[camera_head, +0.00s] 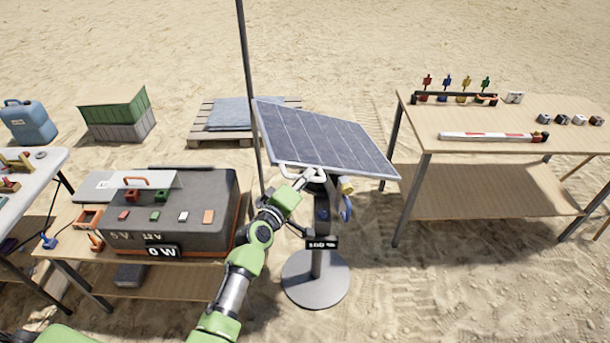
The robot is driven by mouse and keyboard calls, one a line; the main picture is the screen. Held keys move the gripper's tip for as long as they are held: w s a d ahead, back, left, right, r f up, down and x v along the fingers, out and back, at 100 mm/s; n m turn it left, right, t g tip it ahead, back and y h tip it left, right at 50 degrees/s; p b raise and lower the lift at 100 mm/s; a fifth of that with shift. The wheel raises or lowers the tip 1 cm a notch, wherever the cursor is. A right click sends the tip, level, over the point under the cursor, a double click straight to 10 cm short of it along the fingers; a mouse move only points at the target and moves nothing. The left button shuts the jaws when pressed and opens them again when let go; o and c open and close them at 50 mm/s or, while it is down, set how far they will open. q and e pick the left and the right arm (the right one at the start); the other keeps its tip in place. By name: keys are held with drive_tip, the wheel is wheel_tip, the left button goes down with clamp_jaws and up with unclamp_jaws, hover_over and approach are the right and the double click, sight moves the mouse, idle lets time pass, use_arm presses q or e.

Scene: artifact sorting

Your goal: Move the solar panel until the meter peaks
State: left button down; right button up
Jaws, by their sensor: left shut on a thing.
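The solar panel (325,137) is a blue-grey tilted plate on a dark stand with a round grey base (315,281). A small label on the stand appears to read 100 with a unit too small to tell. My left gripper (302,172) is at the panel's near lower edge, shut on what looks like the panel's pale handle or edge. My right gripper is not in view.
A wooden table (560,115) with small coloured pieces and a red-and-white bar (489,136) stands close to the panel's right edge. A thin dark pole (246,75) rises behind the panel's left edge. Crates, a blue canister (28,122) and a pallet (202,134) stand on sand behind.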

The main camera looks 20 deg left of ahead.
use_arm(q)
drive_tip(key=c, duration=2.1)
unclamp_jaws()
drive_tip(key=v, duration=1.2)
drive_tip(key=shift+r, duration=0.1)
